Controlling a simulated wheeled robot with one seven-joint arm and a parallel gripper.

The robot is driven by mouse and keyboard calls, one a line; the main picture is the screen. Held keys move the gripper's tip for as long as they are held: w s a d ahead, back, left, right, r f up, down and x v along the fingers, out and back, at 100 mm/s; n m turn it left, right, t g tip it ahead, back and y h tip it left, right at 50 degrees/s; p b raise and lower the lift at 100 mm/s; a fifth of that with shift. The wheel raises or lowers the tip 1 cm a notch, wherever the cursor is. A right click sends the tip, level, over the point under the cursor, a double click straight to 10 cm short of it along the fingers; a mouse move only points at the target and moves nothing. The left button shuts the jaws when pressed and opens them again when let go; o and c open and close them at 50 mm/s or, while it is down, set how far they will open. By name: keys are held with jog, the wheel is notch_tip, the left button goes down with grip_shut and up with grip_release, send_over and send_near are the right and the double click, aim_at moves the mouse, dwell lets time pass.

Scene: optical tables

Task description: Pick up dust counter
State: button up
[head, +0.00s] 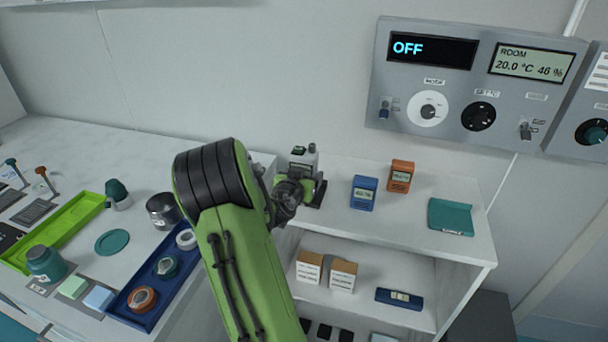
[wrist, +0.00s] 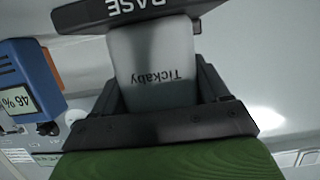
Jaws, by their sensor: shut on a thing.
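The grey device that I take for the dust counter (head: 302,157) stands at the back left of the shelf unit's top in the head view, with a small dark display on its head. In the wrist view its pale grey body (wrist: 152,62) reads "Tickaby" upside down, and its black base (wrist: 125,12) reads "BASE". My gripper (head: 294,188) is shut on its body, with one black finger on each side in the wrist view. My arm hides part of it in the head view. I cannot tell whether its base touches the shelf top.
The wall panel (head: 470,85) is behind. A bench with trays and jars is at left.

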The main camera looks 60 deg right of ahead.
aim_at(304, 163)
jog(key=shift+r, duration=0.75)
notch_tip(304, 163, up, 2)
jog(key=shift+r+p, duration=0.25)
jog(key=shift+p, duration=0.35)
jog(key=s+a+b, duration=0.3)
jog(key=a+b, duration=0.6)
jog(key=a, duration=0.8)
jog(key=shift+a+f, duration=0.25)
jog(key=shift+a, duration=0.15)
